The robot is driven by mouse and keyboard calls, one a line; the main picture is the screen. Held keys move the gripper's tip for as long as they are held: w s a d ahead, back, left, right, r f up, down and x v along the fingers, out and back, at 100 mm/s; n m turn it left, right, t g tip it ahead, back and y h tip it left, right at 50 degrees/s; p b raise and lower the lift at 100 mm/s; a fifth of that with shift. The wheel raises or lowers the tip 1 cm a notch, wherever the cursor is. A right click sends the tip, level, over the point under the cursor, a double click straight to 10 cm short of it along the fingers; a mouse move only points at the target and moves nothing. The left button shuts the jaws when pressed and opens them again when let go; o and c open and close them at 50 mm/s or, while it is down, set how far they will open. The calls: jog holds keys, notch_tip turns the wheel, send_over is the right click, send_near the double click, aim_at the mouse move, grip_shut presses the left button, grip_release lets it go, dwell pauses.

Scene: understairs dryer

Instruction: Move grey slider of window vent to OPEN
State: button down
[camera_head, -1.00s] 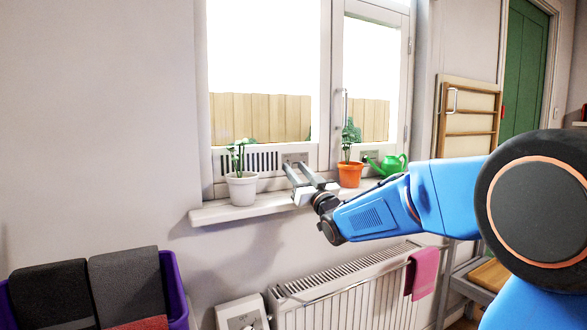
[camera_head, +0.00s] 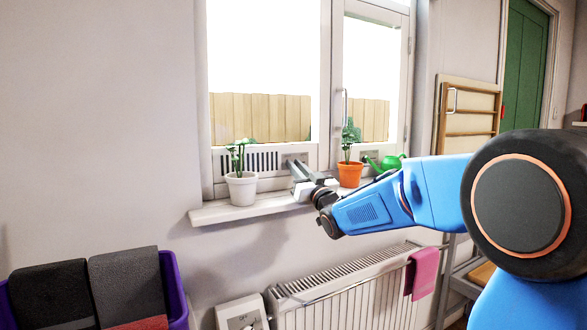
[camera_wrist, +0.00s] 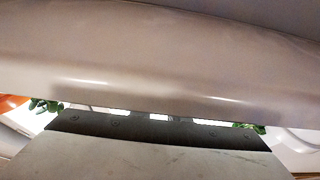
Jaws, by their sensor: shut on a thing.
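The window vent (camera_head: 262,161) is a white strip with dark slots low on the window frame, behind the white plant pot. A grey panel (camera_head: 302,157) sits at its right end. My gripper (camera_head: 290,163) reaches in over the sill to this end, with its fingers close together, shut on the grey slider. The slider is hidden by the fingers in the head view. In the wrist view, my fingers and other grey surfaces fill the picture, and I cannot make out the slider or any OPEN mark.
The windowsill (camera_head: 225,211) holds a white potted plant (camera_head: 241,188) left of my gripper. An orange pot (camera_head: 350,174) and a green watering can (camera_head: 388,163) stand to its right. A radiator (camera_head: 345,295) with a pink towel (camera_head: 422,273) is below.

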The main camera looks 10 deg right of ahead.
aim_at(304, 158)
jog(key=shift+w+d, duration=0.25)
jog(key=shift+d, duration=0.6)
jog(key=shift+w+d, duration=0.2)
jog(key=shift+d, duration=0.7)
jog(key=shift+w+d, duration=0.25)
jog(key=shift+d, duration=0.6)
jog(key=c, duration=1.7)
grip_release()
jog(key=shift+d, duration=0.1)
jog(key=v, duration=1.7)
jog(key=shift+s+f, duration=0.1)
jog(key=shift+s, duration=0.1)
